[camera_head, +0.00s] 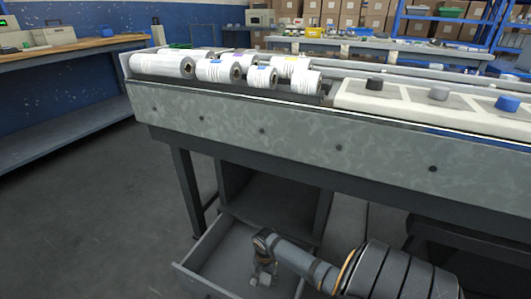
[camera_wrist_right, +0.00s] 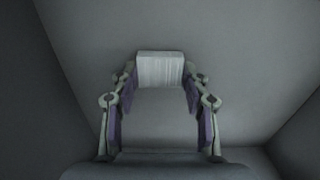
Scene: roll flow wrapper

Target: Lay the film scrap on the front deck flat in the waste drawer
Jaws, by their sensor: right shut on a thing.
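The waste drawer (camera_head: 203,282) is a grey open box pulled out below the machine. My right gripper (camera_head: 264,277) reaches down inside it, near its right part. In the right wrist view, the gripper's fingertips (camera_wrist_right: 160,78) are shut on a pale, ribbed, block-like piece, the film scrap (camera_wrist_right: 160,66). The scrap is held between the tips over the grey drawer floor (camera_wrist_right: 160,120). Whether it touches the floor cannot be told. In the head view the scrap is too small and hidden to make out clearly. My left gripper is not in view.
The front deck holds several white film rolls (camera_head: 160,64) and a pale panel with dark and blue knobs (camera_head: 438,94). The machine's long grey front face (camera_head: 300,135) hangs above the drawer. A table leg (camera_head: 188,185) stands left of it. The floor to the left is clear.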

